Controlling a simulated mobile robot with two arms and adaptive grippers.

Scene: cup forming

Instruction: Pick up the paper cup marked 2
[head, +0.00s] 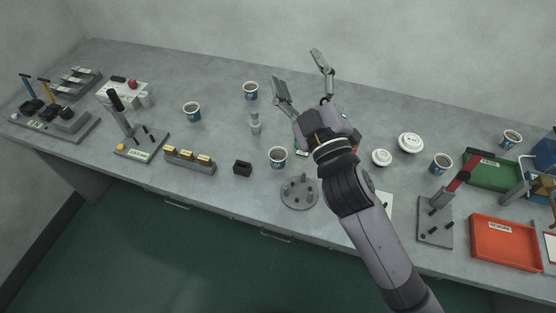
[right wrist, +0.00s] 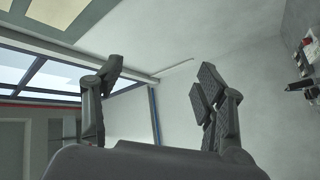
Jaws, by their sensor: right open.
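Several white-and-blue paper cups stand upright and apart on the grey bench: a back cup (head: 251,91), a left cup (head: 192,112), a front cup (head: 277,157), a right cup (head: 442,163) and a far-right cup (head: 511,139). Their numbers are too small to read, so I cannot tell which is marked 2. My right gripper (head: 298,69) is open and empty, its fingers spread toward the back wall, just right of the back cup. The right wrist view shows the open fingers (right wrist: 158,82) with no cup between them. My left gripper is not in view.
A round pegged fixture (head: 299,192) stands in front of the front cup. White lids (head: 411,143) lie right of my arm. A lever press (head: 437,218), green tray (head: 491,173) and red tray (head: 491,263) fill the right. Other fixtures (head: 140,143) stand left.

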